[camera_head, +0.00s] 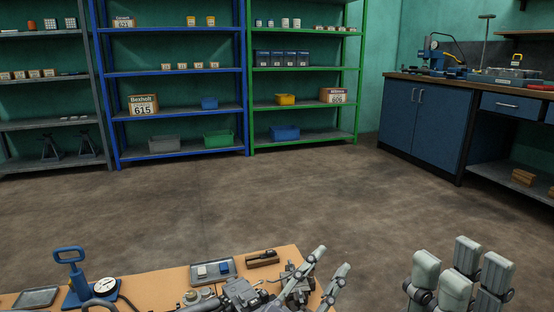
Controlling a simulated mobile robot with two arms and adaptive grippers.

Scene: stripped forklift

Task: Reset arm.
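My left gripper (332,259) reaches in at the bottom centre, above the right end of a wooden workbench (165,287). Its pale grey fingers point up and to the right, spread apart with nothing between them. My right gripper (463,267) is at the bottom right, over the floor and clear of the workbench. Its thick pale fingers point upward with gaps between them, and I see nothing held. The lower parts of both arms are cut off by the picture's bottom edge.
The workbench carries a blue hand-lever device (72,283), a grey tray (37,297), a tray with small blocks (212,270) and a dark wooden holder (262,259). Shelves (180,115) and a blue cabinet (425,127) line the walls. The floor (260,200) between is clear.

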